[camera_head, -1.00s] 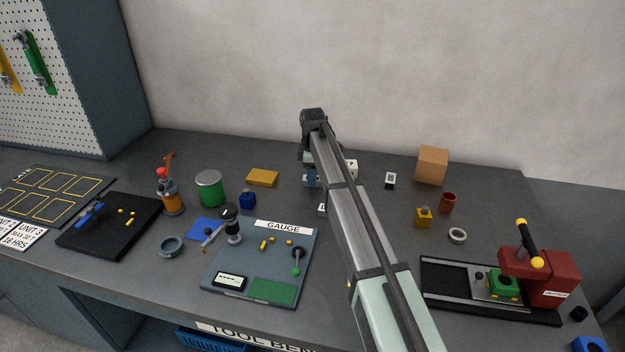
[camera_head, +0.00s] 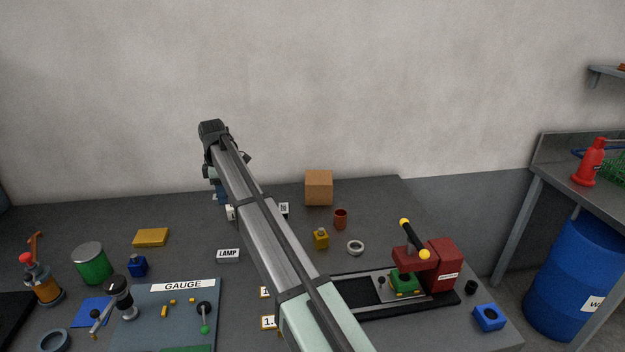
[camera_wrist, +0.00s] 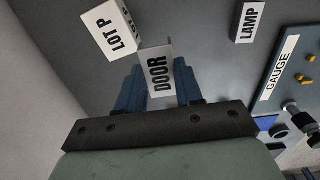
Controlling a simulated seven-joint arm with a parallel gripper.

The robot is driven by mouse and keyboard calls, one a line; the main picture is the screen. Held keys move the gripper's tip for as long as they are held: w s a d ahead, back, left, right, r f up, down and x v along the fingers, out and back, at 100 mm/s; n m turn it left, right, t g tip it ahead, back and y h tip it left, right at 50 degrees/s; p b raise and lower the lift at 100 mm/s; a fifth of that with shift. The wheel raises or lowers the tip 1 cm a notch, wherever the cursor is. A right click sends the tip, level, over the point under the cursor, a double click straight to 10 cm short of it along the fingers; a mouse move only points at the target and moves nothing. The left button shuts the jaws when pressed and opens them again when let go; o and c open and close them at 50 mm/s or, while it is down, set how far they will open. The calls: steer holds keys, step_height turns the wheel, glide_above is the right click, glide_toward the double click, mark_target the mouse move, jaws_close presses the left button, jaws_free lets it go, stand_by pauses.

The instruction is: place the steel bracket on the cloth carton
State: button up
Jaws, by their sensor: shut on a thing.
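My gripper (camera_head: 221,192) is at the back of the bench, mostly hidden behind my arm in the head view. In the wrist view its blue fingers (camera_wrist: 131,92) are shut on a pale grey, flat-faced piece with a raised edge, marked DOOR, which I take as the steel bracket (camera_wrist: 157,72). A plain brown carton (camera_head: 319,187) stands at the back, right of my gripper. I see no writing on it, so I cannot tell whether it is the cloth carton.
A LAMP sign (camera_head: 228,256) stands left of my arm. A red cup (camera_head: 340,219), yellow block (camera_head: 321,239) and grey ring (camera_head: 356,248) stand before the brown carton. A red press (camera_head: 440,262) is at right, the gauge board (camera_head: 180,310) at front left.

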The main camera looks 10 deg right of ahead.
steer(key=w+d+r+m, duration=0.1)
steer(key=w+d+r, duration=0.15)
steer(key=d, duration=0.75)
steer(key=w+d+r+m, duration=0.2)
steer(key=w+d, duration=0.2)
steer(key=d, duration=0.5)
steer(key=w+d+r+m, duration=0.15)
steer(key=w+d, duration=0.25)
steer(key=d, duration=0.6)
step_height(320, 180, up, 3)
steer(key=n, duration=0.1)
glide_above(319, 177)
steer(key=shift+w+f+n, duration=0.1)
steer(key=shift+f+n, duration=0.7)
steer(key=shift+f, duration=1.75)
steer(key=shift+f+n, duration=0.75)
steer(key=shift+f, duration=1.8)
steer(key=o, duration=1)
steer(key=shift+f, duration=0.1)
steer(key=shift+o, duration=0.2)
step_height(319, 177, up, 12)
